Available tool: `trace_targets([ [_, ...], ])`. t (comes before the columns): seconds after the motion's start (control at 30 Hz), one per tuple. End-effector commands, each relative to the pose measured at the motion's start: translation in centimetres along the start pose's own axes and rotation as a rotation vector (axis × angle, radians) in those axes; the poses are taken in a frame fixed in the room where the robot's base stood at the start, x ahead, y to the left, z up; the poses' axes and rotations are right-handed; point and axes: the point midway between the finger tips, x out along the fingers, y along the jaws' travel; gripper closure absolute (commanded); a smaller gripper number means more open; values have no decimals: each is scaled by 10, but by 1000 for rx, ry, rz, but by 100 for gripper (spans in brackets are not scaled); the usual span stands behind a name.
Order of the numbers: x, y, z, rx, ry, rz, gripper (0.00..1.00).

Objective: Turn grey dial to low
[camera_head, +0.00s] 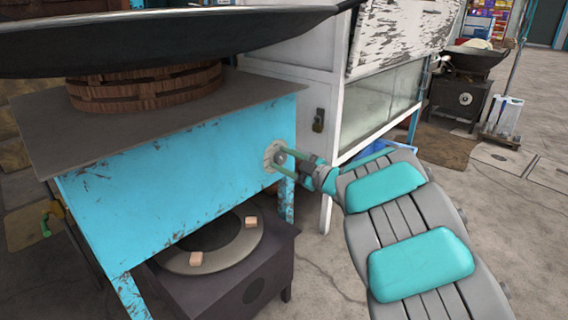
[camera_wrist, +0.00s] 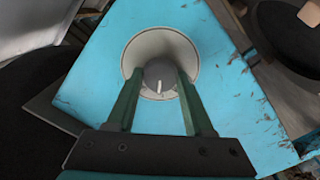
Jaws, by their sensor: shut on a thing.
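The grey dial (camera_wrist: 160,78) sits at the centre of a round pale plate (camera_wrist: 148,46) on the blue side of the stove stand. Its white mark points down toward my gripper in the wrist view, tilted slightly. My gripper (camera_wrist: 157,82) has its two green fingers on either side of the dial, shut on it. In the head view, my gripper (camera_head: 281,164) reaches the dial from the right, and the pale plate (camera_head: 270,156) shows partly behind it. The dial itself is mostly hidden there by the fingers. Any setting labels are too small to read.
The blue stand (camera_head: 190,170) carries a wooden ring (camera_head: 145,88) and a large dark wok (camera_head: 170,42). A dark burner (camera_head: 222,250) sits below it. A white glass-fronted cabinet (camera_head: 375,110) stands close behind my gripper. Open floor lies to the right.

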Motion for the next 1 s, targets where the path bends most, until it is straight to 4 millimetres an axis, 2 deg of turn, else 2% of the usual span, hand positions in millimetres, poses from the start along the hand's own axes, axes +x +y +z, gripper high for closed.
trace_targets([
  [0.4, 0, -1, 1, -7, -3, -3, 100],
  [0.43, 0, -1, 1, -7, -3, -3, 46],
  [0.7, 0, -1, 0, -7, -1, -2, 18],
  [1.0, -4, 0, 0, -8, -1, -1, 18],
])
